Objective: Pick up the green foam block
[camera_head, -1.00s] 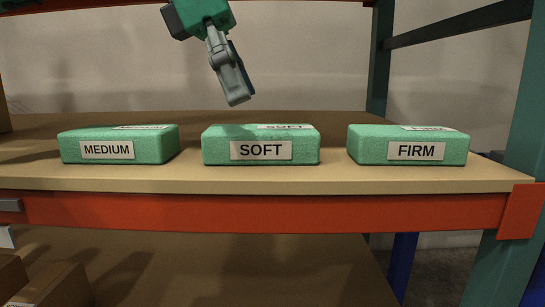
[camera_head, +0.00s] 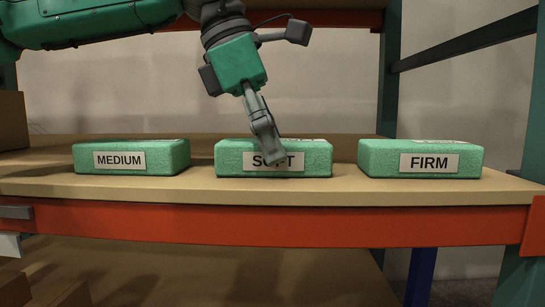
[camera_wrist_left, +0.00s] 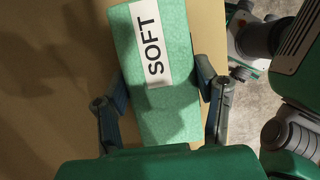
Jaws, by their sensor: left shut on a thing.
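Three green foam blocks stand in a row on the shelf. The middle block (camera_head: 228,158) has a SOFT label. The MEDIUM block (camera_head: 82,158) is to its left and the FIRM block (camera_head: 472,160) to its right. My left gripper (camera_head: 270,150) reaches down from above onto the SOFT block, and a finger covers part of its front label. In the left wrist view, the fingers of my left gripper (camera_wrist_left: 160,98) are on both long sides of the SOFT block (camera_wrist_left: 168,120), shut on it. The block appears to rest on the shelf. My right gripper is not in view.
The wooden shelf (camera_head: 200,190) has an orange front beam (camera_head: 280,225). Green uprights (camera_head: 390,80) stand at the right. Boxes sit at the far left and on the level below. Clear gaps separate the blocks.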

